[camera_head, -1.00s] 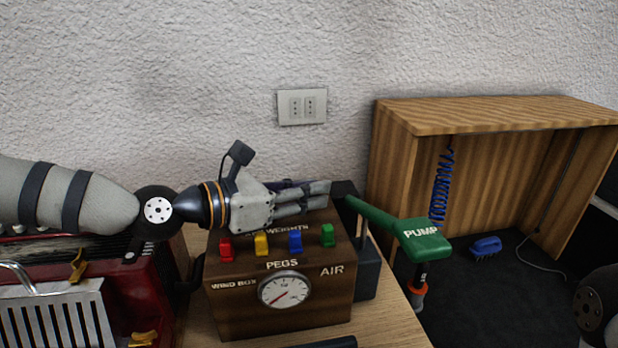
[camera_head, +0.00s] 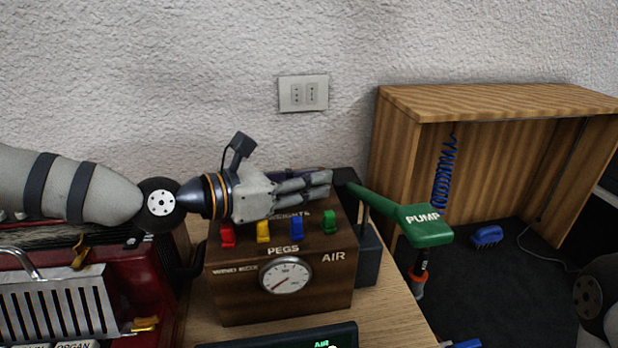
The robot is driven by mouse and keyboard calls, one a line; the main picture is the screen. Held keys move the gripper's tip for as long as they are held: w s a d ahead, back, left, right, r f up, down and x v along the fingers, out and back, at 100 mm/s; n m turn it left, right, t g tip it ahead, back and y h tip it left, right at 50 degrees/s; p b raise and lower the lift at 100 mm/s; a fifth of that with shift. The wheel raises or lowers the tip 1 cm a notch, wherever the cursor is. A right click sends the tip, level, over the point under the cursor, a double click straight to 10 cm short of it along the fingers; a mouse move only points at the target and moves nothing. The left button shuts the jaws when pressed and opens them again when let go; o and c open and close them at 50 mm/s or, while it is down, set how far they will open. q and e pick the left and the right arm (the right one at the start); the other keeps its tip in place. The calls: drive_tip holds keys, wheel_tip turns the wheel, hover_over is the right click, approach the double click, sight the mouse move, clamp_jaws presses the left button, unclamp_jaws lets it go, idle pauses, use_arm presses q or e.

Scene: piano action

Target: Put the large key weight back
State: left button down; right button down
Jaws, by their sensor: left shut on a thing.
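My left gripper (camera_head: 318,186) is over the top back of a brown wooden box (camera_head: 225,295), whose top label reads as weights and is partly covered by the hand. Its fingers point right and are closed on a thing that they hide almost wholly. I take it for the large key weight, but its shape cannot be made out. On the box's top front edge stand red (camera_head: 227,236), yellow (camera_head: 263,232), blue (camera_head: 296,228) and green (camera_head: 328,222) pegs. Only a part of my right arm shows at the right edge; its gripper is out of view.
A round gauge (camera_head: 286,276) is on the box front. A green pump handle (camera_head: 423,226) sticks out to the right. A red instrument (camera_head: 130,285) with a grille stands at left. A dark display (camera_head: 290,338) lies in front. An open wooden cabinet (camera_head: 480,103) stands at right.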

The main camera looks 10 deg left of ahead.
use_arm(q)
drive_tip(key=shift+f, duration=0.45)
